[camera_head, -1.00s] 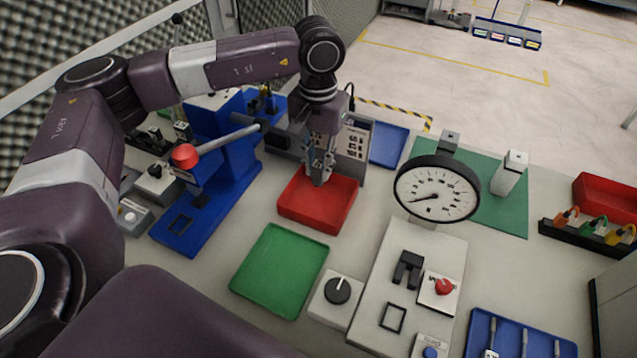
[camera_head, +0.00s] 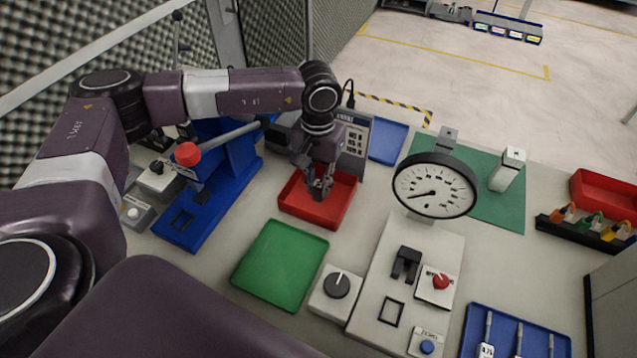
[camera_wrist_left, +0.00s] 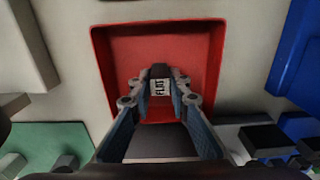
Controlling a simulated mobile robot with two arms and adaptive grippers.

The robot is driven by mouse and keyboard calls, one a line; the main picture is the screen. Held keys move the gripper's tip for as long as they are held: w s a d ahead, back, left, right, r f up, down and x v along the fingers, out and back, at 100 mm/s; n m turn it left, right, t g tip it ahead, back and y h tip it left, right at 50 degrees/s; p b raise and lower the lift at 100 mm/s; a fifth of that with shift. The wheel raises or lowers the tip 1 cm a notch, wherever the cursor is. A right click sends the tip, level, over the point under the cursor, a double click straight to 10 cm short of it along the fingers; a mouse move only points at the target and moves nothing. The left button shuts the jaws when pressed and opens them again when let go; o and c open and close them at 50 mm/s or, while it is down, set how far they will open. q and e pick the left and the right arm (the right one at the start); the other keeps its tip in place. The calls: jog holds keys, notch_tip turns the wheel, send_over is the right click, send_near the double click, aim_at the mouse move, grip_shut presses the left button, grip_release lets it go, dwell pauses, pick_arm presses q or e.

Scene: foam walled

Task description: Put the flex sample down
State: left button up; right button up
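My left gripper (camera_head: 320,190) points down into the red tray (camera_head: 303,218) in the head view. In the left wrist view the left gripper (camera_wrist_left: 161,85) has its fingers on both sides of a small dark piece with a white label, the flex sample (camera_wrist_left: 160,87). The fingertips appear to touch it; the label's print is hard to read. Behind it lies the floor of the red tray (camera_wrist_left: 202,50). Whether the sample touches that floor cannot be told. In the head view the fingers hide the sample. My right gripper is not in view.
A green tray (camera_head: 280,262) lies in front of the red tray. A blue press (camera_head: 210,200) stands left and a grey instrument box (camera_head: 355,142) behind. A dial gauge (camera_head: 435,186) stands right. A blue tray (camera_head: 510,340) is at the lower right.

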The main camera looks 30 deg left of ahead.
aim_at(318, 184)
pick_arm(q)
jog(key=o, duration=0.4)
jog(key=shift+r, duration=0.25)
jog(key=shift+w+r, duration=0.1)
jog(key=shift+r, duration=0.15)
notch_tip(318, 184, up, 11)
jog(key=b, duration=0.2)
jog(key=shift+r+b, duration=0.2)
jog(key=shift+b, duration=0.2)
